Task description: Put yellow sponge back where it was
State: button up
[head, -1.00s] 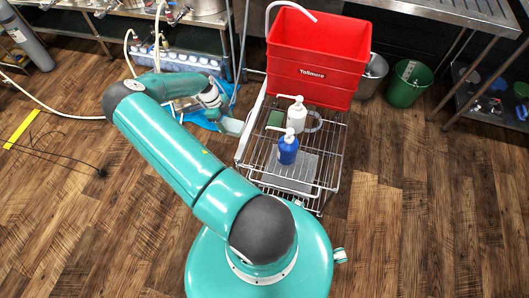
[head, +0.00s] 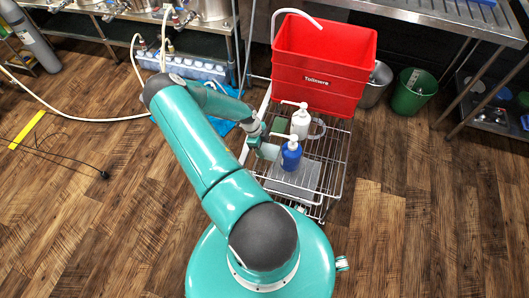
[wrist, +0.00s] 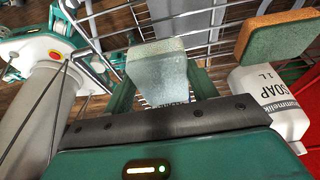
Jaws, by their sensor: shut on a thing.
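My gripper (head: 264,149) is over the left side of the wire rack (head: 337,160), beside the blue pump bottle (head: 291,156). It is shut on a pale block, apparently the yellow sponge (head: 270,152). I cannot tell whether the sponge touches the rack.
A white soap bottle (head: 301,121) stands behind the blue one. A green-and-orange sponge (wrist: 276,36) lies near it, by the red bin (head: 322,62). A grey mat (head: 296,180) lies at the rack's front. The wooden floor (head: 400,230) at right is clear.

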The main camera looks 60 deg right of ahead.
aim_at(263, 148)
jog(key=x, duration=0.3)
jog(key=shift+f, duration=0.35)
jog(key=shift+w+f, duration=0.15)
jog(key=shift+f, duration=0.1)
jog(key=o, duration=1)
jog(key=shift+r, duration=0.1)
